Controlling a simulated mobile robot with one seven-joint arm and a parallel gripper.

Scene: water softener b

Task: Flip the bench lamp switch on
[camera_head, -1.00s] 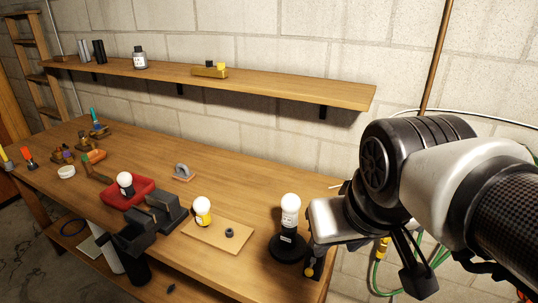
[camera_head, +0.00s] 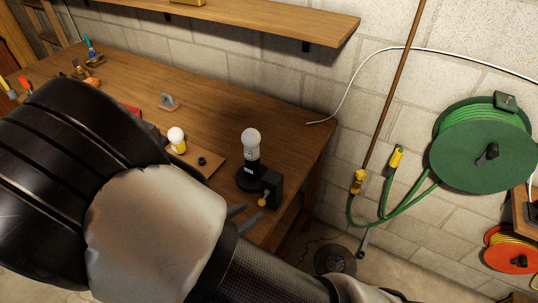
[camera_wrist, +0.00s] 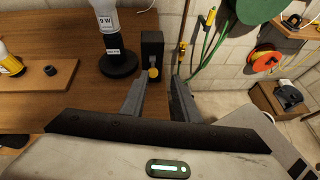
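The bench lamp (camera_head: 251,166) stands upright near the bench's right end, with a white bulb on a black round base. Its bulb shows no clear glow. A black switch box (camera_head: 273,184) with a yellow-tipped lever (camera_head: 262,202) is beside the base; box (camera_wrist: 152,48) and yellow tip (camera_wrist: 153,72) also show in the wrist view. My gripper (camera_wrist: 160,77) is open and empty, its fingers pointing at the switch, with the yellow tip between them or just beyond. In the head view, my gripper (camera_head: 240,214) is just left of and below the lever. I cannot tell whether anything touches.
A wooden board (camera_head: 205,163) with a yellow-based bulb (camera_head: 177,140) and a small dark ring lies left of the lamp. The bench's right edge is close to the switch. A green hose reel (camera_head: 482,148) hangs on the wall at right. My arm hides the bench's left front.

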